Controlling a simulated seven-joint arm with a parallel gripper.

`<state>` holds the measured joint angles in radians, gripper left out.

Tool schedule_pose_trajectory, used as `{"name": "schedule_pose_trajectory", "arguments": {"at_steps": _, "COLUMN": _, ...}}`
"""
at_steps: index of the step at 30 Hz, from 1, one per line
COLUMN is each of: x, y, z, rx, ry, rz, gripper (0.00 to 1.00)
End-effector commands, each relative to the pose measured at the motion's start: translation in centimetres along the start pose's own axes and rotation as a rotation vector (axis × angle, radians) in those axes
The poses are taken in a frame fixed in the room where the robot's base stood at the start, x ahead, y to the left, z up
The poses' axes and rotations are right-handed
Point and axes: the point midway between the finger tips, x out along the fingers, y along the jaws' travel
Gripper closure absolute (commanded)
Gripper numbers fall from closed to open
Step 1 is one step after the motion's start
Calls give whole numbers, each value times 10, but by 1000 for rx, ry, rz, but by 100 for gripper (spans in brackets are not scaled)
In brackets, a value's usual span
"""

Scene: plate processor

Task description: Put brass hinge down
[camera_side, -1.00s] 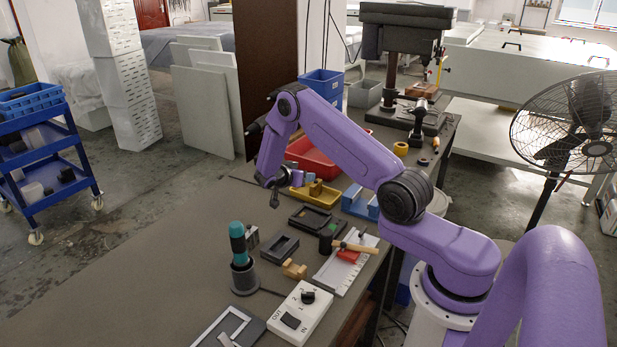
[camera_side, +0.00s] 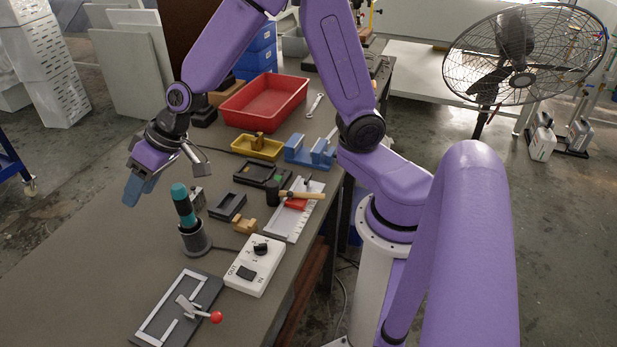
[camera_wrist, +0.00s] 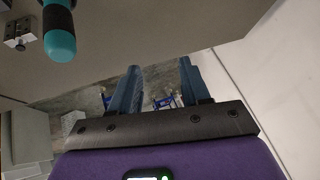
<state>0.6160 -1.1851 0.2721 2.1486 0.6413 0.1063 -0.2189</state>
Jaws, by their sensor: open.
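A brass-coloured piece (camera_side: 258,141), probably the brass hinge, stands in the small yellow tray (camera_side: 271,157) in the side view. It is too small to make out its leaves. My gripper (camera_side: 138,190) is to the left of the tray, above the table and clear of it. In the wrist view my gripper (camera_wrist: 158,90) shows two blue fingers spread apart with nothing between them. The brass piece and the yellow tray do not show in the wrist view.
A teal-handled tool (camera_side: 184,205) stands upright in a round holder, right of my gripper; its handle (camera_wrist: 59,35) shows in the wrist view. A red bin (camera_side: 262,100), blue fixture (camera_side: 309,153), hammer (camera_side: 300,195) and control box (camera_side: 255,265) lie around. The left tabletop is clear.

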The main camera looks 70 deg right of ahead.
Motion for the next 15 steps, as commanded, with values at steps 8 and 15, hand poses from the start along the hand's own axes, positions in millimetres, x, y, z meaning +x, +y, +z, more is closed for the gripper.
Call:
{"name": "schedule_pose_trajectory", "arguments": {"at_steps": 8, "x": -99, "y": -44, "z": 142, "rx": -447, "ry": -359, "rz": -120, "gripper": 54}}
{"name": "schedule_pose_trajectory", "arguments": {"at_steps": 15, "x": -169, "y": -5, "z": 223, "rx": -772, "ry": -568, "rz": -50, "gripper": 54}}
